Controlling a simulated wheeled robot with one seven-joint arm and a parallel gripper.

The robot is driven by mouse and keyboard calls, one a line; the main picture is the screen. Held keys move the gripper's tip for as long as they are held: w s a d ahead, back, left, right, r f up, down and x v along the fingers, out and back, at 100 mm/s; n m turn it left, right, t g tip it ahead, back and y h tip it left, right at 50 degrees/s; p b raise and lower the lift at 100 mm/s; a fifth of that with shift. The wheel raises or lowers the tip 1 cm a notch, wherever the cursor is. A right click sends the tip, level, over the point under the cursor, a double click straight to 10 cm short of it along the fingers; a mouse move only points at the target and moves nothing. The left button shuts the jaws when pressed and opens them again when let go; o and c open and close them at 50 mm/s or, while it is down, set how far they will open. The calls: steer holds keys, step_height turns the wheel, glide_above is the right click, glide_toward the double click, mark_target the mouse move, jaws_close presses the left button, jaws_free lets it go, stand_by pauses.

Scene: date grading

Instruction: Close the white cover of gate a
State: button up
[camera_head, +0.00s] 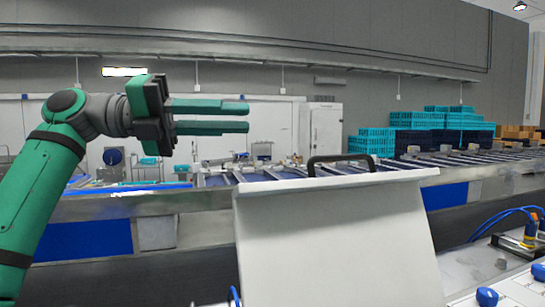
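A large white cover (335,245) stands raised and tilted at the front middle. A black handle (341,160) sits on its top edge. My gripper (248,116) is at the upper left, above and to the left of the cover, apart from it. Its two green fingers point right with a clear gap between them, and nothing is held. What lies behind and below the cover is hidden, and no label for gate a shows.
A long metal conveyor line (205,202) with blue panels runs behind the cover. Teal crates (460,125) stack at the right rear. Blue hoses (505,215) and blue knobs (487,296) are at the lower right. The air around my gripper looks free.

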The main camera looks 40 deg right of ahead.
mark_target(327, 157)
steer(key=s+d+f+y, duration=0.1)
steer(key=s+d+f, duration=0.1)
steer(key=d, duration=0.3)
steer(key=s+d+f+y, duration=0.1)
steer(key=s+d+f, duration=0.1)
steer(key=s+d, duration=0.2)
steer(key=s+d+f+m+y, duration=0.1)
steer(key=s+d+f, duration=0.1)
steer(key=d, duration=0.4)
steer(key=shift+s+d+f+g, duration=0.3)
steer(key=shift+s+f, duration=0.1)
steer(key=shift+s, duration=0.35)
jaws_close()
